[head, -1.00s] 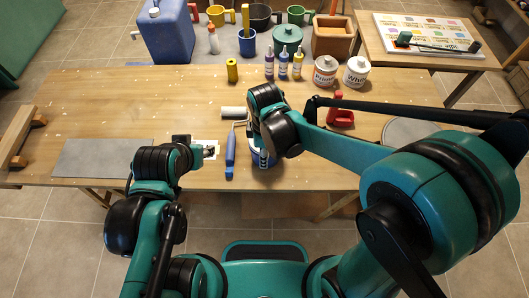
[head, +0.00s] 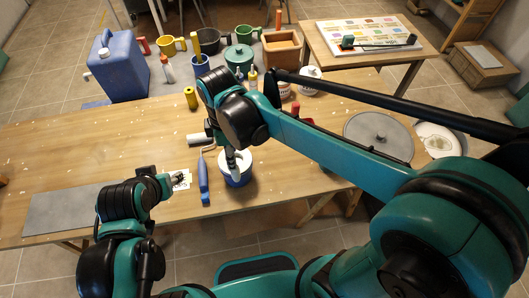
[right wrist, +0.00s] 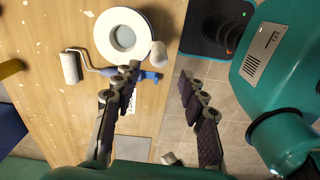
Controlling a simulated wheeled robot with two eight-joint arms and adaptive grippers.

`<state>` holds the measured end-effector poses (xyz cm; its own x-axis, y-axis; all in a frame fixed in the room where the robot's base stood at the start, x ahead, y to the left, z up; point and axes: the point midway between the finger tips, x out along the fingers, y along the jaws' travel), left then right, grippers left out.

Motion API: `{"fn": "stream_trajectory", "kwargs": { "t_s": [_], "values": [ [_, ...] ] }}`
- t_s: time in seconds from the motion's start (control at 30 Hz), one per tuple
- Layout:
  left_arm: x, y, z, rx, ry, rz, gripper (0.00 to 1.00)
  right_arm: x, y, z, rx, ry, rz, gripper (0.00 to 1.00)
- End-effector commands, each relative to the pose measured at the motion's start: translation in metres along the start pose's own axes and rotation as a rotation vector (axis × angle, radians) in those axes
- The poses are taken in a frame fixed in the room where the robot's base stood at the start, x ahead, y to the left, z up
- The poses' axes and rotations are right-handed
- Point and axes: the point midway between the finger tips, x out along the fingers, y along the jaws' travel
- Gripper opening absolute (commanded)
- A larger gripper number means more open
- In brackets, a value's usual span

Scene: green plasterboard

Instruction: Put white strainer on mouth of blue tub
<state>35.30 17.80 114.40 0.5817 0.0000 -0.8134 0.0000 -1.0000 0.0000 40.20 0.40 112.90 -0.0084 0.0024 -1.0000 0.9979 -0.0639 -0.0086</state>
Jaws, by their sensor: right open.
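The white strainer (head: 228,160) lies over the mouth of the blue tub (head: 238,181), near the table's front edge. In the head view the right gripper is above the strainer, partly hidden by my arm. My left gripper (head: 172,183) is low over the table, left of the tub; its jaws are too small to read.
A paint roller with blue handle (head: 203,181) lies just left of the tub. A grey round lid (head: 378,140) lies at right. The left middle of the table is bare.

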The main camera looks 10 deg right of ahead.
Motion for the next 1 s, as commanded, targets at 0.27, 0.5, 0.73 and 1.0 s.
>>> {"fn": "stream_trajectory", "kwargs": {
  "t_s": [0.27, 0.5, 0.73, 1.0],
  "values": [
    [0.0, 0.0, 0.0, 0.0, 0.0, 0.0, 0.43, -0.014, -0.005, 0.059, 0.398, 0.091, 0.138, 0.42],
    [0.0, 0.0, 0.0, 0.0, 0.0, 0.0, 0.43, -0.019, -0.024, 0.142, 1.058, 0.311, 0.355, 0.42],
    [0.0, 0.0, 0.0, 0.0, 0.0, 0.0, 0.43, -0.015, -0.036, 0.181, 1.406, 0.476, 0.462, 0.42],
    [0.0, 0.0, 0.0, 0.0, 0.0, 0.0, 0.43, -0.014, -0.037, 0.185, 1.456, 0.505, 0.476, 0.42]
  ]
}}
